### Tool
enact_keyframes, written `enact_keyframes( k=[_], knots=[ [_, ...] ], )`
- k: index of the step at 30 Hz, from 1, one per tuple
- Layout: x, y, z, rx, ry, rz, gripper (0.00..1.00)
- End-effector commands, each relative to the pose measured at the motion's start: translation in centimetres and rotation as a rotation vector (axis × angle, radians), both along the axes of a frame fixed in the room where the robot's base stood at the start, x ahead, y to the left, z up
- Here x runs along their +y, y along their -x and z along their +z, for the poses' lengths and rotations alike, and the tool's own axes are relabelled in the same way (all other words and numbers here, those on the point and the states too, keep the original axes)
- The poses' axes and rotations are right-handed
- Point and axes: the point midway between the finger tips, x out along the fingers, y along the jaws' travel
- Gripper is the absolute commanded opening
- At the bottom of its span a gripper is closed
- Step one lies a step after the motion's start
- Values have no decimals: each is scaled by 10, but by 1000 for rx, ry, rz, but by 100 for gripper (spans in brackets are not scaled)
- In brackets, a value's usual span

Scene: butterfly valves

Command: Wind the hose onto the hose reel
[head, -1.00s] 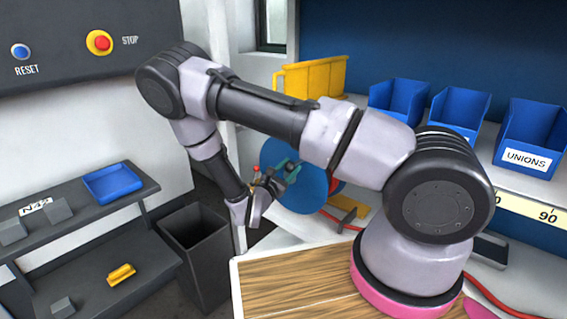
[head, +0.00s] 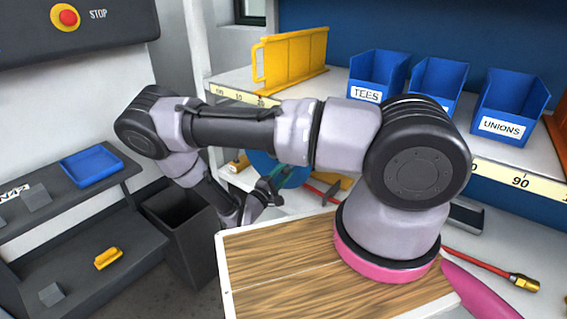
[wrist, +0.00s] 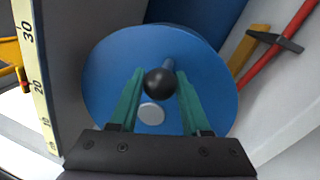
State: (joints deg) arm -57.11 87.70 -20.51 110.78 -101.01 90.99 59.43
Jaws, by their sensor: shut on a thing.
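The hose reel shows as a blue disc (wrist: 108,90) in the wrist view. In the head view its blue edge (head: 262,163) is mostly hidden behind my arm and gripper. A black ball knob (wrist: 159,81) stands out from the disc's face. My gripper (head: 275,181) has green fingers, which flank the knob in the wrist view (wrist: 160,94) and are shut on it. A red hose (head: 481,267) with a brass end (head: 525,284) lies on the bench at right. A red length (wrist: 285,50) also runs beside the reel in the wrist view.
A dark waste bin (head: 184,235) stands left of the wooden top (head: 285,265). A dark crosspiece (wrist: 277,40) and a tan piece (wrist: 247,50) lie beside the reel.

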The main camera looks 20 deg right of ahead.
Motion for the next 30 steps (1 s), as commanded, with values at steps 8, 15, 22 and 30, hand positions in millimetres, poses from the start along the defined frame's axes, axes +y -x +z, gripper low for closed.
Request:
enact_keyframes(
  k=[8,15,22,30],
  knots=[
    [2,-2,-31,-210,-155,1,0],
    [7,-8,-56,-394,-289,1,0],
    [15,-18,-77,-569,-416,2,0],
    [24,-32,-95,-741,-542,0,0]
  ],
)
